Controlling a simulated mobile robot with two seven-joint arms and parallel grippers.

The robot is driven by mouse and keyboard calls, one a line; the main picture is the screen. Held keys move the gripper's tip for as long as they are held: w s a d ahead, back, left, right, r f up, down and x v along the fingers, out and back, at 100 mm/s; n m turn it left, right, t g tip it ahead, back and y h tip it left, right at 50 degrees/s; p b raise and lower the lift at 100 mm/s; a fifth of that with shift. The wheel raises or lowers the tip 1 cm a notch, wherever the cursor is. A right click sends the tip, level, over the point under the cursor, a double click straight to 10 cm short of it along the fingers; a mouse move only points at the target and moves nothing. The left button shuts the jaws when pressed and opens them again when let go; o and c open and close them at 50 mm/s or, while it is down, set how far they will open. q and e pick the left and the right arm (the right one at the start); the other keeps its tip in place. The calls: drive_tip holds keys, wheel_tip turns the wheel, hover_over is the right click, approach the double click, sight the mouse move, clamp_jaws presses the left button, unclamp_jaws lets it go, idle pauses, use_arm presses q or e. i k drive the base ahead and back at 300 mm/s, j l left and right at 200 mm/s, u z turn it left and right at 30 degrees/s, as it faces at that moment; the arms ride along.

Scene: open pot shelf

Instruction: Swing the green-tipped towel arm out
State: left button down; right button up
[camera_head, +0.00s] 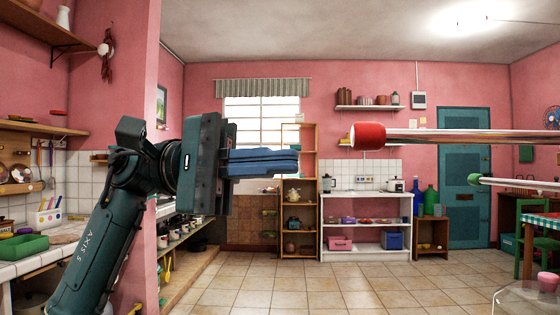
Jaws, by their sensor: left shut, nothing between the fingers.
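The green-tipped towel arm (520,185) is a thin metal rod at the right of the head view. Its green tip (474,180) points left, and the rod runs out toward the right edge. A thicker-looking towel arm with a red tip (368,136) lies above it and reaches farther left. My left gripper (297,161) comes in from the left with its blue fingers closed together and empty. Its fingertips are left of the red tip and well left of the green tip, touching neither in the picture. My right gripper is not in view.
A tiled counter with a green tray (22,247) is at the left. A wooden shelf unit (299,135) and a white shelf (364,227) stand by the back wall. A green chair (532,240) and table are at the right. The middle floor (300,287) is clear.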

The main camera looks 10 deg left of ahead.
sight(475, 180)
drive_tip(key=i+j, duration=0.1)
drive_tip(key=j, duration=1.35)
drive_tip(key=i, duration=0.05)
